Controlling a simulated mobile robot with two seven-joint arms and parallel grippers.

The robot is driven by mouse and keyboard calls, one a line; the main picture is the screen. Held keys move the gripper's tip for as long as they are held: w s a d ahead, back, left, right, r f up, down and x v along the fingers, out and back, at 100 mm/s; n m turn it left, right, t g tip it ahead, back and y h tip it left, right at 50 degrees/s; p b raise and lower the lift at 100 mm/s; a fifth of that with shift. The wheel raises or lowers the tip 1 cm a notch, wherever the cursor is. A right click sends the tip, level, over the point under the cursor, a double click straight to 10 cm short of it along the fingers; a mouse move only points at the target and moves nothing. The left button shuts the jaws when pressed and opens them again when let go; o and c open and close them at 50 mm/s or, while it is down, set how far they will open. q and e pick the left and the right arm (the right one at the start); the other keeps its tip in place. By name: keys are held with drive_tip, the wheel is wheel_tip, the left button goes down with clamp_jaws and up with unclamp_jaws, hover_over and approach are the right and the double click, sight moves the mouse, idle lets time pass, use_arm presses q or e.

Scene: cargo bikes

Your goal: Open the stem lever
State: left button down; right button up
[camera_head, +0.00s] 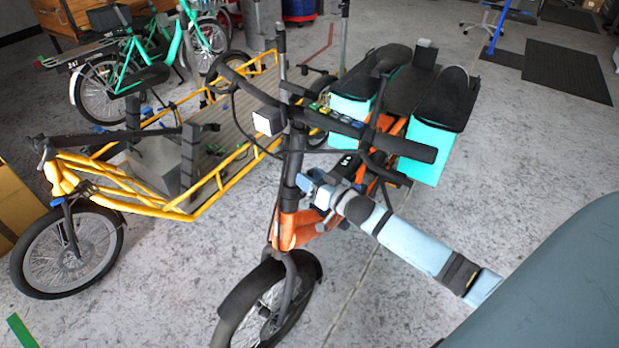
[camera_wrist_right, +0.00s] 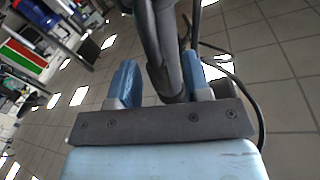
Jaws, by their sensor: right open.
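The orange bike (camera_head: 290,230) stands in the middle of the head view, with its black stem (camera_head: 291,160) rising to the handlebar. My right gripper (camera_head: 306,183) is at the stem's right side, low down near the orange head tube. In the wrist view my right gripper (camera_wrist_right: 160,68) is open, its two blue fingers on either side of dark stem parts (camera_wrist_right: 168,45). I cannot tell whether the fingers touch them. The stem lever is not clearly distinguishable from the other dark parts. My left gripper is not in view.
Dark cables (camera_wrist_right: 242,85) run beside the right finger in the wrist view. The black handlebar (camera_head: 345,125) and square headlight (camera_head: 268,122) are above the gripper. A yellow cargo bike (camera_head: 185,212) stands close on the left.

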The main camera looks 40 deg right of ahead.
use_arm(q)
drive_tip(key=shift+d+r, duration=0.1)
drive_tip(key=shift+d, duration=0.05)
use_arm(e)
drive_tip(key=shift+w, duration=0.15)
drive_tip(key=shift+c, duration=0.4)
clamp_jaws()
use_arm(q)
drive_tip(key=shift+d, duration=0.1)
use_arm(e)
drive_tip(key=shift+f, duration=0.1)
